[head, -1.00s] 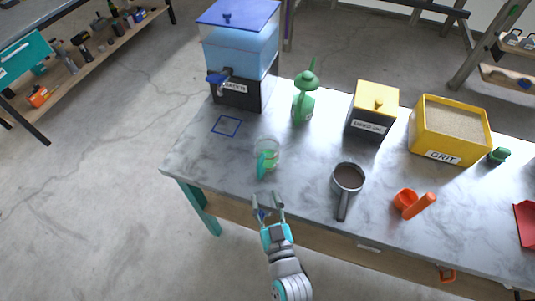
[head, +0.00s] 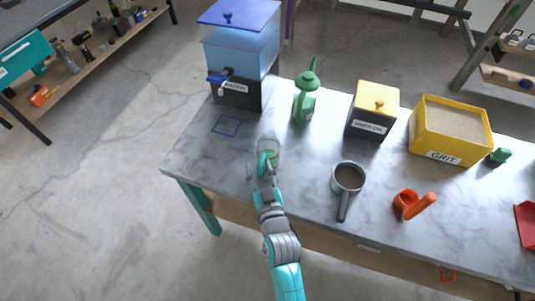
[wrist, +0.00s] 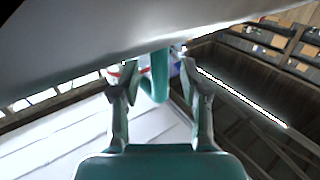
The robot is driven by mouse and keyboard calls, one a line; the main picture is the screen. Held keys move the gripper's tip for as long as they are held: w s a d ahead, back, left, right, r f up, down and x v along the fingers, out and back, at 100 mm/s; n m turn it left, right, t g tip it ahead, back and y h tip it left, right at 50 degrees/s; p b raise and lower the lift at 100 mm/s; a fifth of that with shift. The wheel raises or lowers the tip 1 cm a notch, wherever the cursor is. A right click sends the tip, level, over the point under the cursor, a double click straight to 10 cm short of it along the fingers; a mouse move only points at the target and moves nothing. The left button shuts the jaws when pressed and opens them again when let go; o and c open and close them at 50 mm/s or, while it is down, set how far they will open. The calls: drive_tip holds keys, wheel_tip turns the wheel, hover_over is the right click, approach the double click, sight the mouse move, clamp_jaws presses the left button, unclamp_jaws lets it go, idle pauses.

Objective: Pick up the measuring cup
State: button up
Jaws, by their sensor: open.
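The measuring cup (head: 269,146) is a clear cup with a teal-green handle that faces the front edge of the table. It stands upright on the marble top. My gripper (head: 262,168) is open at the cup's handle side, with the handle between its fingers. In the wrist view the teal handle (wrist: 160,80) shows between the two open fingers of my gripper (wrist: 158,68), apart from both as far as I can see. The cup's body is mostly hidden or hard to make out there.
A water dispenser (head: 238,50) stands behind left, near a blue square outline (head: 226,126). A green bottle (head: 304,100), a yellow-lidded box (head: 370,112) and a grit bin (head: 447,142) line the back. A grey handled pot (head: 347,178) and an orange scoop (head: 408,204) stand right.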

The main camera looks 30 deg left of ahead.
clamp_jaws()
drive_tip(key=shift+r, duration=0.1)
